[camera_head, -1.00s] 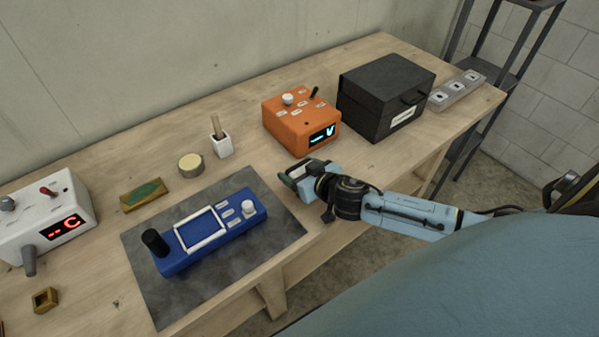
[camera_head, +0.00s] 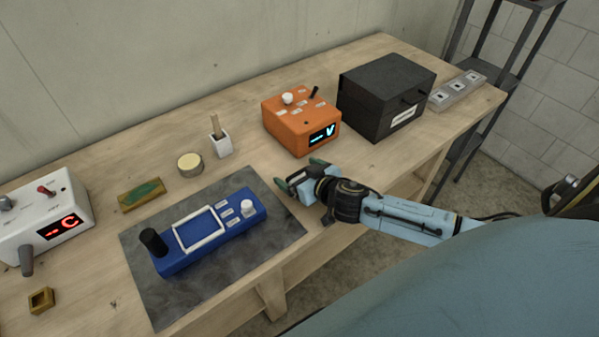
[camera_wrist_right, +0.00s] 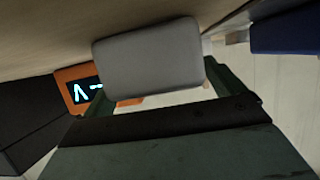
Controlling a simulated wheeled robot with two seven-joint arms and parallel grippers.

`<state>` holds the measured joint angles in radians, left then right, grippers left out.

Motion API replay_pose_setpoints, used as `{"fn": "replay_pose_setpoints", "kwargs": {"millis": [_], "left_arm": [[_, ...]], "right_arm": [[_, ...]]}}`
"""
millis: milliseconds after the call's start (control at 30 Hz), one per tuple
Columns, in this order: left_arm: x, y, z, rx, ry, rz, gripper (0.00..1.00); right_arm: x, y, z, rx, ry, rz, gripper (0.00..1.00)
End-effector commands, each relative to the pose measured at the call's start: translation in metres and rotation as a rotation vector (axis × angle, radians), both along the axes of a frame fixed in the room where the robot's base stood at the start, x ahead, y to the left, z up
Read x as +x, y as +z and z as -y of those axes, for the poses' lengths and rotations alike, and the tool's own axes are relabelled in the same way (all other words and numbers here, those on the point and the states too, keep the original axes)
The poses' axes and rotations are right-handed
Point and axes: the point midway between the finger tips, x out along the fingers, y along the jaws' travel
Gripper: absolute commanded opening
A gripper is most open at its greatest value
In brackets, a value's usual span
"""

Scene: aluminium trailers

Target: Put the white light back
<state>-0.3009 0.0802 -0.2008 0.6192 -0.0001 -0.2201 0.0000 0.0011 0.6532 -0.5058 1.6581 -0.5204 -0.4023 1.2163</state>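In the right wrist view a pale block with rounded corners (camera_wrist_right: 150,57), grey in the shade, fills the space between my right gripper's fingertips; it looks like the white light. Both green fingers meet its edges. In the head view my right gripper (camera_head: 298,173) is above the table's front edge, right of the dark mat and in front of the orange box. Only a small pale patch shows between its fingers there. My left gripper is out of view.
A blue device (camera_head: 212,238) with a white frame lies on the dark mat (camera_head: 195,303). The orange box (camera_head: 290,125), black case (camera_head: 375,85) and grey strip (camera_head: 462,88) stand behind and right. A white box (camera_head: 75,200), cup (camera_head: 220,146) and round tin (camera_head: 190,165) stand left.

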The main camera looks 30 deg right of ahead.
Motion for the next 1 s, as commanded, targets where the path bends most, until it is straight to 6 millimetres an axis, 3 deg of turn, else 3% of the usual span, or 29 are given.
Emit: {"fn": "replay_pose_setpoints", "kwargs": {"millis": [267,467,1000], "left_arm": [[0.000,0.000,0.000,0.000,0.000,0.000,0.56],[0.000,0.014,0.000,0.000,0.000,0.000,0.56],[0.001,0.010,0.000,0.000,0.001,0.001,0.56]], "right_arm": [[-0.003,-0.005,-0.001,0.000,0.001,-0.011,0.94],[-0.003,0.012,0.000,-0.003,0.002,-0.010,0.94],[-0.091,0.045,0.006,0.000,0.001,-0.007,0.94]]}}
